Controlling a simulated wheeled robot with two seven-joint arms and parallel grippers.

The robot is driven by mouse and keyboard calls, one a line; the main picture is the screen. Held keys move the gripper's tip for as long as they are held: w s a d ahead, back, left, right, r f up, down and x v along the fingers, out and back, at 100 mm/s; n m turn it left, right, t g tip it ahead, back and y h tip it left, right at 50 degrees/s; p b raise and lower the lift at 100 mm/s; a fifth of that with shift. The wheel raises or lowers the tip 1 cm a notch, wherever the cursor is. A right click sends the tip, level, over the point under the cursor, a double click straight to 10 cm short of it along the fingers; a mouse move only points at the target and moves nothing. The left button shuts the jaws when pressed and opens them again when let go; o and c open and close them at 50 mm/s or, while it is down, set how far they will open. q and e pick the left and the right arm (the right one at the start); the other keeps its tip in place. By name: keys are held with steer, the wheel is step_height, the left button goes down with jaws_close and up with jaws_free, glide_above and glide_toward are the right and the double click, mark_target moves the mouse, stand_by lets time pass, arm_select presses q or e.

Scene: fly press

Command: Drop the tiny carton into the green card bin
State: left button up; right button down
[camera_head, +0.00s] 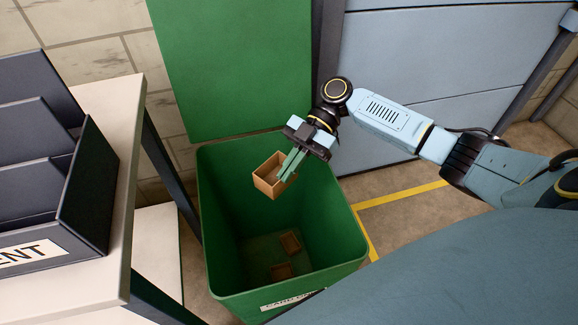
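The tiny carton (268,181) is a small open brown box. It is at the fingertips of my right gripper (291,165), over the mouth of the green card bin (220,215). The green fingers look close together at the carton's right wall, with one seeming to reach inside it. The carton hangs above the bin floor, slightly tilted. The bin's front label is partly cut off by my own body. My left gripper is not in view.
A pale table (115,200) with dark grey angled trays (88,185) stands left of the bin. A green panel (235,65) rises behind the bin. Blue-grey panels (430,60) stand at the back right. Yellow floor tape (400,194) runs right of the bin.

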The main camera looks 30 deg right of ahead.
steer(key=c, duration=2.1)
jaws_free()
steer(key=shift+c, duration=0.2)
steer(key=o, duration=0.5)
steer(key=shift+o, duration=0.2)
steer(key=shift+d, duration=0.1)
steer(key=shift+w+d+r, duration=0.15)
steer(key=shift+d+r, duration=0.1)
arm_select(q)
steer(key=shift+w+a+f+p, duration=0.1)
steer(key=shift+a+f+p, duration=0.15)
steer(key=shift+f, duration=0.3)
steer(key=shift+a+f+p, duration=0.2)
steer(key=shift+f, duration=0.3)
arm_select(e)
steer(key=v, duration=1.2)
steer(key=shift+d, duration=0.2)
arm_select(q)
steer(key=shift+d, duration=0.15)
arm_select(e)
steer(key=shift+w, duration=0.1)
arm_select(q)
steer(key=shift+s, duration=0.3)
